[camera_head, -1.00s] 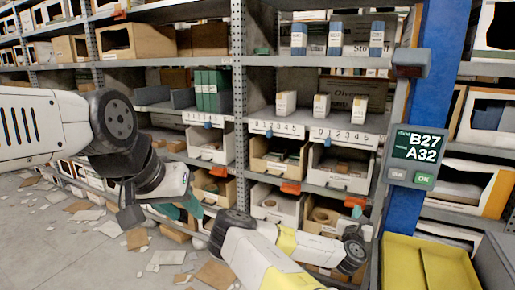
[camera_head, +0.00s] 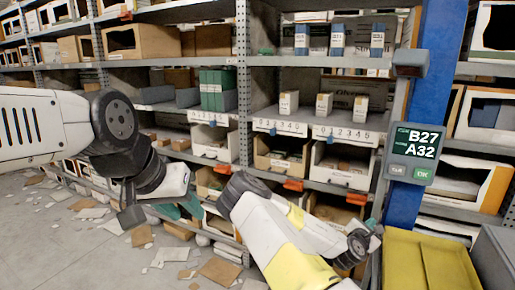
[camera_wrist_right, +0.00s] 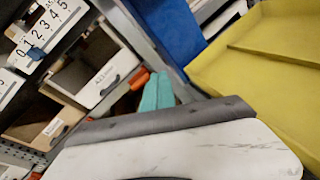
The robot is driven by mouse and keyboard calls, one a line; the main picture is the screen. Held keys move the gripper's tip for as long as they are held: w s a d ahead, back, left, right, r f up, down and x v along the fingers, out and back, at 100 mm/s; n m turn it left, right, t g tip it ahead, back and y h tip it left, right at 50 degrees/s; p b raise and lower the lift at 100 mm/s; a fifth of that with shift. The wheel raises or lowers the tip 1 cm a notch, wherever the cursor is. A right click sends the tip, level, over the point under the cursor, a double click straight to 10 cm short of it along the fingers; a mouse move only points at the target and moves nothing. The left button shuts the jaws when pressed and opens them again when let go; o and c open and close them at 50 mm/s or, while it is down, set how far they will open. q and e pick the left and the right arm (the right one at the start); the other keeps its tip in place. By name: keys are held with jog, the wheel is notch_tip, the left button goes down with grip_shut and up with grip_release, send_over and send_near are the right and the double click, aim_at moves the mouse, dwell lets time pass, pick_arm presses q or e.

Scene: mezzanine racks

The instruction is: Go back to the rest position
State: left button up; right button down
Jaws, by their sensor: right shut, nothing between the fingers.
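My left gripper (camera_head: 180,209) hangs low at the left in the head view, in front of the lower shelf bins. Its teal fingers are small and partly hidden by the wrist, so their opening does not show. My right arm reaches in from the bottom centre, its wrist near the blue post. My right gripper (camera_wrist_right: 157,93) shows in the wrist view with its two teal fingers side by side, shut and empty. In that view the fingers point toward the gap between the shelf bins and the yellow tray.
Racks with bins (camera_head: 342,165) and boxes stand close ahead. A blue post (camera_head: 436,80) carries a display (camera_head: 415,154) reading B27 A32. A yellow tray (camera_head: 428,262) is at the lower right, near my right wrist. Cardboard scraps (camera_head: 222,270) litter the floor at left.

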jog(key=s+a+f+m+g+y, duration=0.2)
jog(key=s+a+m+g+y, duration=0.55)
jog(key=m, duration=0.65)
jog(key=a+r+m+y, duration=0.1)
jog(key=a+r+m, duration=0.4)
jog(key=a, duration=0.4)
jog(key=s+a+r+m+y, duration=0.1)
jog(key=s+a+r, duration=0.2)
jog(key=r, duration=0.3)
jog(key=s+a+r+t+y, duration=0.1)
jog(key=s+a+r+y, duration=0.15)
jog(key=r, duration=0.25)
jog(key=s+a+r+m+y, duration=0.1)
jog(key=s+a+r, duration=0.25)
jog(key=r, duration=0.25)
jog(key=s+r, duration=0.4)
jog(key=s, duration=0.2)
jog(key=s+a+r+m, duration=0.1)
jog(key=s+r, duration=0.2)
jog(key=s, duration=0.4)
jog(key=shift+s+r+m+h, duration=0.3)
jog(key=shift+r, duration=0.05)
